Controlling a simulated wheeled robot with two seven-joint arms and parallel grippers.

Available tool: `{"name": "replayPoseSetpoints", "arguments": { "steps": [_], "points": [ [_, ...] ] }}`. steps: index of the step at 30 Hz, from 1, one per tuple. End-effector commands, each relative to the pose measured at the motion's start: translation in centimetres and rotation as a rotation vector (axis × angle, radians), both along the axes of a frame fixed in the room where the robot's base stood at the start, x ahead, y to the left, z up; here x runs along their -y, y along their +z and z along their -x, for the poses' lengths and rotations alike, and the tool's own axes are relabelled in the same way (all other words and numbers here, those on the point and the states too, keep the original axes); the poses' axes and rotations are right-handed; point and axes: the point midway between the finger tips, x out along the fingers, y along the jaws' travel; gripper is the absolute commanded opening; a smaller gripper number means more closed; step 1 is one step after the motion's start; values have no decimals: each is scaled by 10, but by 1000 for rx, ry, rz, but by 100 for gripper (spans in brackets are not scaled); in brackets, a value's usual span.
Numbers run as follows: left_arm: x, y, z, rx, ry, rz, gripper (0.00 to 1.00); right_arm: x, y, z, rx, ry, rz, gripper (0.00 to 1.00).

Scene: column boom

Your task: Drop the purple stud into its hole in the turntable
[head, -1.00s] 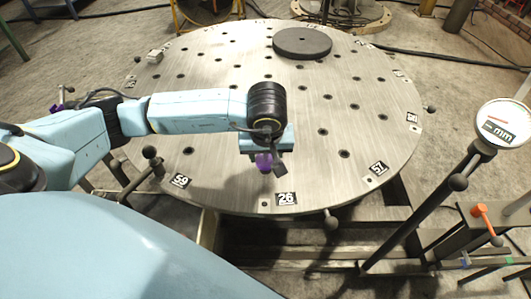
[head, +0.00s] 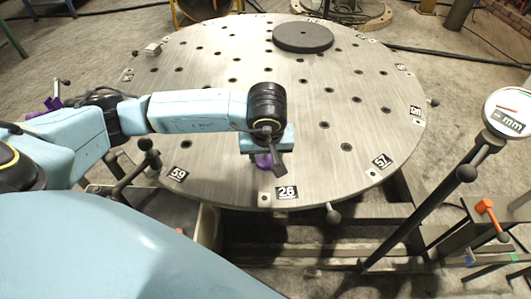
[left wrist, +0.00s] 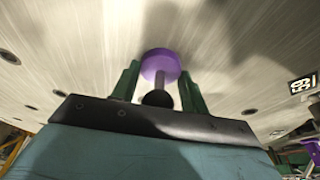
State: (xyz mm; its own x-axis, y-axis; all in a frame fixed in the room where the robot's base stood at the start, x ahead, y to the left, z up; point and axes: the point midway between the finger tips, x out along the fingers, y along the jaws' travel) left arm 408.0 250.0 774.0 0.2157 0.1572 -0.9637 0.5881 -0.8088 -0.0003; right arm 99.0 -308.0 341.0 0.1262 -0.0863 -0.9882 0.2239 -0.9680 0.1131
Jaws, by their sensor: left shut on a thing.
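The purple stud (head: 264,161) is in the jaws of my left gripper (head: 265,152), over the front part of the round steel turntable (head: 225,180), behind the 26 label. In the left wrist view the stud shows a wide purple disc (left wrist: 160,64), a thin stem and a dark ball knob. The green fingers of the left gripper (left wrist: 158,88) stand on either side of the stem. The disc is close to the plate; I cannot tell whether it touches. No hole shows under the stud; the gripper and disc hide that spot. My right gripper is not in view.
A dark round disc (head: 303,37) lies on the turntable's far side. A small block (head: 152,49) sits at its far left edge. Ball-ended levers (head: 333,213) stick out at the rim. A dial gauge on a post (head: 508,112) stands at the right. Several open holes dot the plate.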

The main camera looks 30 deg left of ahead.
Motion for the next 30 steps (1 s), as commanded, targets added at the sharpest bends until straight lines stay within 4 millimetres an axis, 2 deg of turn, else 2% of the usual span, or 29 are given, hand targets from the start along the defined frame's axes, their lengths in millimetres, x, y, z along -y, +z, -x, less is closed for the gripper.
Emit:
{"name": "replayPoseSetpoints", "arguments": {
  "steps": [1,2,4,14,30],
  "points": [
    [0,1,0,2,1,-1,21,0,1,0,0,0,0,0],
    [0,1,0,2,1,-1,46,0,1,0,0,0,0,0],
    [0,2,-1,2,1,-1,53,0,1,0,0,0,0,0],
    [0,3,0,1,0,-1,53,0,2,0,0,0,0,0],
    [0,34,0,2,0,0,53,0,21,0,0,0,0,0]
  ]
}}
